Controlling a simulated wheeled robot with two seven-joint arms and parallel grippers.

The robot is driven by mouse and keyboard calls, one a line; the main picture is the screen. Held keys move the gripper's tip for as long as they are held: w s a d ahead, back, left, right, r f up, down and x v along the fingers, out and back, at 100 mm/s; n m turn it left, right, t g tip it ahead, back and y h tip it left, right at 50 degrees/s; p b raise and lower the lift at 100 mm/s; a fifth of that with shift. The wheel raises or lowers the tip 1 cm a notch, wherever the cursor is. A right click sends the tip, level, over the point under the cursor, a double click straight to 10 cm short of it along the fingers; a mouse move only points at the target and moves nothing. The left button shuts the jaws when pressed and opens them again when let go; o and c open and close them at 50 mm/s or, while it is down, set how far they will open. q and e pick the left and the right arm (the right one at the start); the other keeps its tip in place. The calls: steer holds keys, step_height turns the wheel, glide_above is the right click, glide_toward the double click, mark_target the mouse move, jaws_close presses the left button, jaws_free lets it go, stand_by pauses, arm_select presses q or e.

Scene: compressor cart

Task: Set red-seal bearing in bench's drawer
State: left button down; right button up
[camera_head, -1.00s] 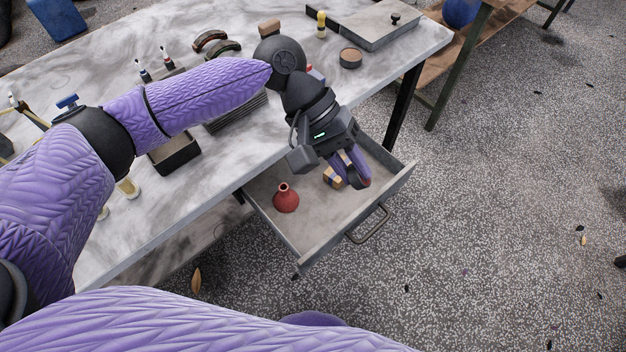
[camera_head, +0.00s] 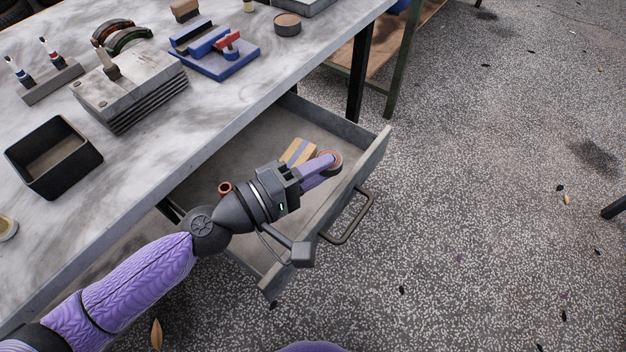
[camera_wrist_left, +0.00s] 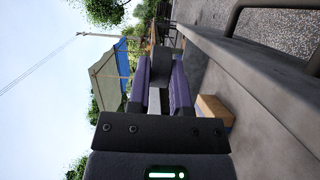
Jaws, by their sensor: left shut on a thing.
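My left gripper (camera_head: 320,172) is shut on the red-seal bearing (camera_head: 334,160), a small ring with a reddish face at its fingertips. The gripper lies nearly level over the open drawer (camera_head: 377,160), with the bearing close to the inner side of the drawer front. I cannot tell whether the bearing touches the drawer. The bench (camera_head: 215,110) stands behind the drawer. My right gripper is not in view.
A tan block with a purple stripe (camera_head: 298,151) lies in the drawer beside the fingers. A red flask-like piece (camera_head: 225,188) is there too, mostly hidden by my wrist. The drawer handle (camera_head: 347,222) sticks out in front. A black bin (camera_head: 52,180) stands on the bench.

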arm_select(q)
step_height(320, 180, down, 2)
steer(key=shift+r, duration=0.35)
steer(key=shift+f+b, duration=0.6)
steer(key=shift+f, duration=0.1)
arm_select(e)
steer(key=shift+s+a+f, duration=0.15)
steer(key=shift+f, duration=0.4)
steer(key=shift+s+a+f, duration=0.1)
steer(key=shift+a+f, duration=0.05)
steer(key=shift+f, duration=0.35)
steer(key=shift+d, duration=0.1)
arm_select(q)
steer(key=c, duration=0.6)
jaws_free()
steer(key=shift+o, duration=0.3)
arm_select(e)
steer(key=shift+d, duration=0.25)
arm_select(q)
steer(key=shift+s, duration=0.1)
